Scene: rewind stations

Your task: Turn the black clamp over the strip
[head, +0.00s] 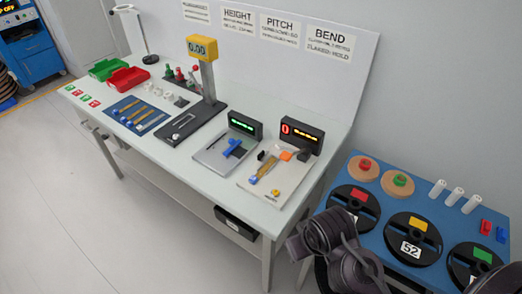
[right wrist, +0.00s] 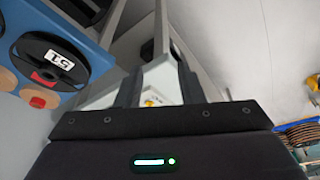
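A pale plate (head: 277,184) lies near the right end of the bench, with a short brass-coloured strip (head: 266,168) on it. A small black piece (head: 262,155) beside the strip looks like the clamp; another dark block (head: 304,155) sits farther right by an orange piece (head: 286,155). Which one is the clamp is hard to tell at this size. My right gripper (right wrist: 160,92) has its two dark fingers apart with nothing gripped between them. Part of the bench equipment shows beyond the fingers. My left gripper is not in view.
A blue table (head: 390,236) with several reels stands at the right, near my right arm. Open floor lies in front of the bench.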

